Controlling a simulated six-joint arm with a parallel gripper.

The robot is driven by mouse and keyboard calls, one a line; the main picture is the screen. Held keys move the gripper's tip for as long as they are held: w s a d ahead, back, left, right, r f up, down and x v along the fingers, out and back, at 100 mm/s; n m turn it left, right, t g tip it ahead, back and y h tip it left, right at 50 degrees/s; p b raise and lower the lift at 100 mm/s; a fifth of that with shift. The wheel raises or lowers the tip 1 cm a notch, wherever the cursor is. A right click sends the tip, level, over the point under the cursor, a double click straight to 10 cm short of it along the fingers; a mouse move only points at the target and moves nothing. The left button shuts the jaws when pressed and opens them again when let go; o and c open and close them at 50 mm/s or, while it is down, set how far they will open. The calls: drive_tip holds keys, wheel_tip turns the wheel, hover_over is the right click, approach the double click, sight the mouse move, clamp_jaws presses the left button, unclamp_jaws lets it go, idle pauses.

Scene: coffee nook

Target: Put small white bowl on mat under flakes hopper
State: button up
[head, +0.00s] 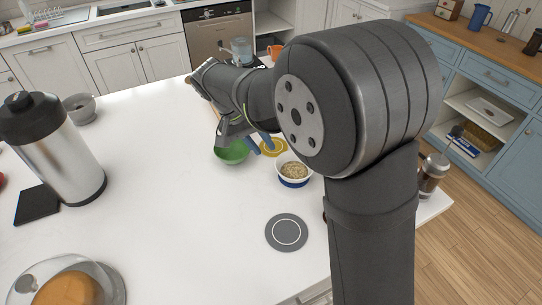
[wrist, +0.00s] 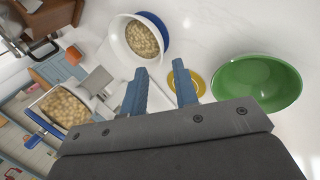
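A white bowl (head: 293,165) filled with flakes stands right of my gripper in the head view, on what looks like a blue mat (head: 292,184). In the wrist view the white bowl (wrist: 118,42) is at the top, with the blue mat (wrist: 163,28) at its edge. My gripper (head: 260,145) points down with its blue fingers (wrist: 160,88) apart and nothing visible between them. It is above or near a yellow mat (wrist: 200,82). A flakes-filled hopper (wrist: 68,108) is left in the wrist view. In the head view my arm hides that area.
A green bowl (head: 232,152) stands close left of my gripper. A grey mat (head: 273,240) with a white ring lies on clear counter nearer me. A grey bowl (head: 80,110), a steel flask (head: 62,155) and a domed cake stand (head: 113,285) are at the left.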

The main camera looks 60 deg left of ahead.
sight(276, 164)
drive_tip(key=v, duration=0.3)
drive_tip(key=shift+s+r, duration=0.15)
drive_tip(key=shift+r, duration=0.2)
drive_tip(key=x, duration=1.2)
drive_tip(key=shift+f, duration=0.1)
wheel_tip(276, 164, up, 2)
drive_tip(key=shift+r, duration=0.95)
